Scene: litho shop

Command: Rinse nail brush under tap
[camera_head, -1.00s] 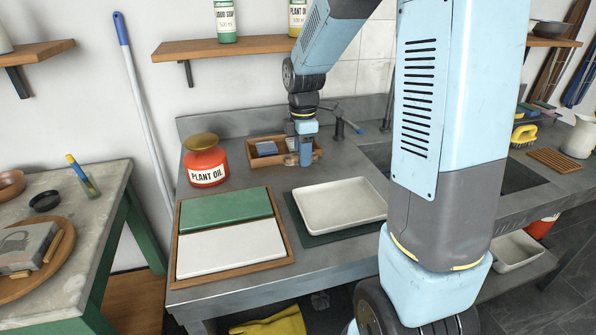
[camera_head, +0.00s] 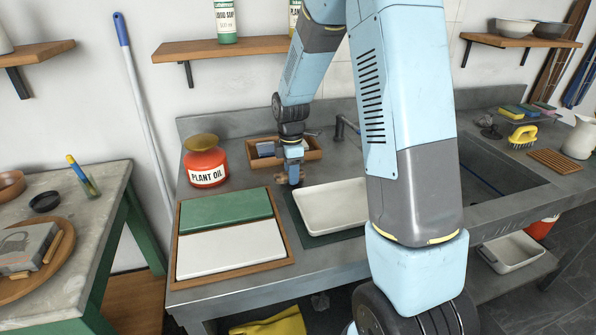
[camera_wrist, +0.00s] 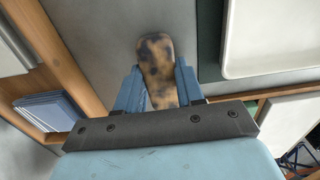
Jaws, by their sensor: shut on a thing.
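My gripper (camera_head: 291,178) is over the counter, between the wooden box and the white tray, clear of the box. It is shut on a rounded, mottled tan and dark brown piece (camera_wrist: 158,70), which looks like the back of the nail brush; no bristles show. In the wrist view the blue fingers (camera_wrist: 158,92) hold it from both sides. The tap (camera_head: 341,128) stands at the back of the counter, right of my gripper. The grey sink basin (camera_head: 500,182) is to the right, partly hidden by my arm. I cannot see running water.
The wooden box (camera_head: 314,153) holds blue-grey blocks. A red plant oil can (camera_head: 207,166) stands left of my gripper, the white tray (camera_head: 322,212) to its right. A framed green and white board (camera_head: 232,252) lies in front. A yellow brush (camera_head: 522,136) is beyond the sink.

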